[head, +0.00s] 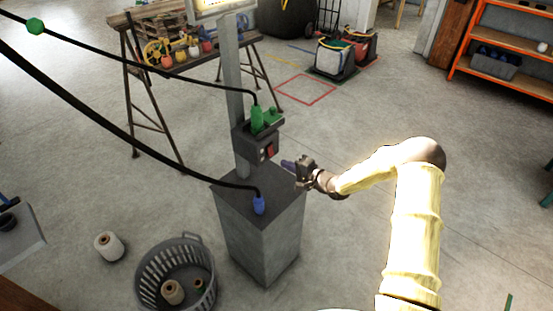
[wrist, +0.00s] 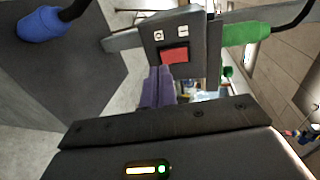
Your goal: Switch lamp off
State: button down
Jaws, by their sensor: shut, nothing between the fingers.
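The lamp (head: 215,7) is a bright panel on top of a grey post, cut off by the upper edge of the head view; it looks lit. A dark switch box (head: 250,139) is fixed to the post and carries a red rocker switch (head: 270,151).
A green plug (head: 257,117) with a black cable sits on top of the box. A blue plug (head: 259,204) with a thick cable stands on the grey pedestal (head: 262,240). A grey basket (head: 150,268) and a spool (head: 109,246) are on the floor at left.

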jog(key=p+x, duration=0.1)
jog(key=x, duration=0.4)
jog(key=shift+w+a, duration=0.15)
jog(key=shift+w, duration=0.05)
jog(key=shift+f, duration=0.2)
jog(key=shift+w+a+f+y+b, duration=0.1)
jog(key=shift+a+f+y+b, duration=0.2)
jog(key=shift+b, duration=0.85)
jog(key=shift+r, duration=0.35)
jog(key=shift+d, duration=0.1)
jog(key=shift+d+f, duration=0.2)
jog(key=s+d+f+b, duration=0.2)
jog(key=s+d, duration=0.6)
jog(key=d, duration=0.2)
jog(key=shift+s+f, duration=0.2)
